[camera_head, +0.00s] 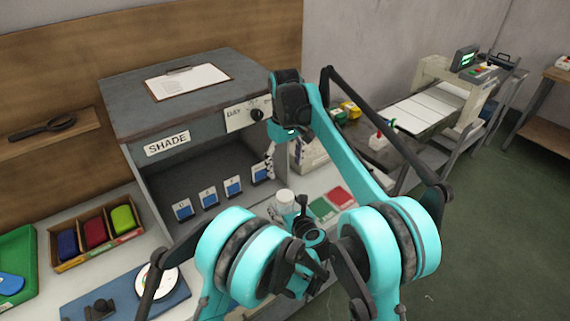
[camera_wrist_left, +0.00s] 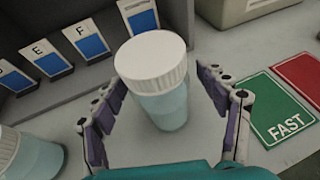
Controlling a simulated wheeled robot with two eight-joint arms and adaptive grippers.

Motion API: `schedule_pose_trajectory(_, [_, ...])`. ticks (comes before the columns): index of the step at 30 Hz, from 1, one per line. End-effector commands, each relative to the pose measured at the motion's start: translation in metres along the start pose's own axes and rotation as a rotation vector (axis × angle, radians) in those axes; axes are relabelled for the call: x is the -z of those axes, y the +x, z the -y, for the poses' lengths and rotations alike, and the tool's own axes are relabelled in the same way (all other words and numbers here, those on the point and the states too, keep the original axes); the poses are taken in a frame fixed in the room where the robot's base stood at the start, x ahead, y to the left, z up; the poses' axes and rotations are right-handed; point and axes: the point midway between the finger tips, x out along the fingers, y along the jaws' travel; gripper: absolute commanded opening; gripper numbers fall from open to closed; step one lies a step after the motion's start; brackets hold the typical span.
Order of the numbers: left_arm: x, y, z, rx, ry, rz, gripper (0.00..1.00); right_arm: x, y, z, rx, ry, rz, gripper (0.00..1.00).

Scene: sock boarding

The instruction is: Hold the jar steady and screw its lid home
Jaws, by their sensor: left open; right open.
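The jar (camera_wrist_left: 168,108) is pale blue and see-through. It stands upright on the light worktop with its white ribbed lid (camera_wrist_left: 152,62) on top; I cannot tell how tight the lid is. The lid also shows small in the head view (camera_head: 285,196), partly behind my left arm. My left gripper (camera_wrist_left: 161,84) is open, one finger on each side of the jar, with gaps visible. My right gripper (camera_head: 270,160) is open and empty, above and left of the jar in the head view, by the shade box front.
A second pale blue container (camera_wrist_left: 32,158) stands at the lower left of the wrist view. The shade box (camera_head: 190,135) holds blue-marked cards. Green FAST (camera_wrist_left: 285,108) and red cards lie right of the jar.

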Motion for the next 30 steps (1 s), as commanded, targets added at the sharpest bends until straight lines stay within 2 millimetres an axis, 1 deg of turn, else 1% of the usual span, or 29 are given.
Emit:
schedule_pose_trajectory(2, [0.000,-0.008,0.001,0.001,0.001,0.000,0.74,0.000,0.000,0.000,0.000,0.000,0.000,0.72])
schedule_pose_trajectory(5, [0.000,-0.025,0.001,0.004,0.002,0.000,0.74,0.000,0.000,0.000,0.000,0.000,0.000,0.72])
schedule_pose_trajectory(12, [0.000,-0.078,0.001,0.005,0.002,0.000,0.74,0.000,0.000,0.000,0.000,0.000,0.000,0.72])
schedule_pose_trajectory(15, [0.000,-0.095,0.001,0.004,0.002,0.000,0.74,0.000,0.000,0.000,0.000,0.000,0.000,0.72])
schedule_pose_trajectory(18, [0.000,-0.108,0.001,0.003,0.001,-0.001,0.74,0.000,0.000,0.000,0.000,0.000,0.000,0.72])
schedule_pose_trajectory(23, [0.000,-0.117,0.000,0.001,0.001,0.000,0.74,0.000,0.000,0.000,0.000,0.000,0.000,0.72])
schedule_pose_trajectory(30, [0.000,-0.118,0.000,0.000,0.000,0.000,0.74,0.000,0.000,0.000,0.000,0.000,0.000,0.72])
